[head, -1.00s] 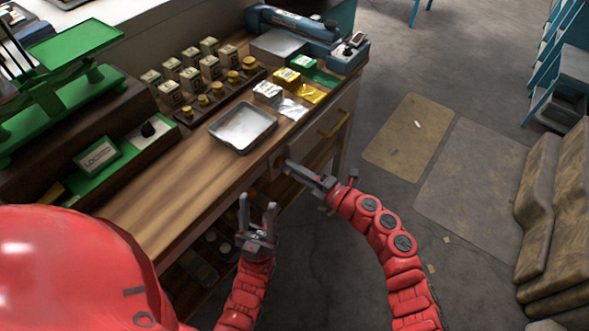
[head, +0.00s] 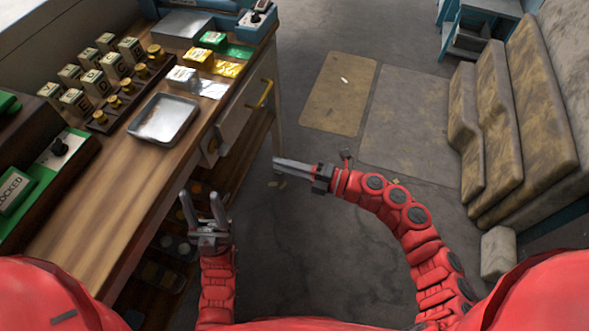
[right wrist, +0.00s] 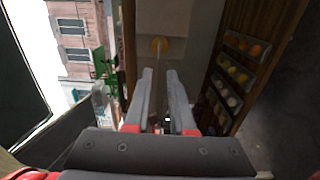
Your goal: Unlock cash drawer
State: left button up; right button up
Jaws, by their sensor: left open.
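The cash drawer (head: 240,118) is closed under the right end of the wooden counter, with a yellow handle (head: 262,93). A small round lock-like fitting (head: 212,147) sits on its front near the left side; its details are too small to tell. My left gripper (head: 203,202) is open and empty, pointing up beside the counter's front edge.
On the counter (head: 95,205) are a metal tray (head: 163,119), several labelled boxes, brass weights and a green box with a "LOCKED" sign (head: 14,190). Open shelves lie under the counter.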

jog(key=v, duration=0.2)
jog(key=shift+d, duration=0.3)
jog(key=shift+s, duration=0.15)
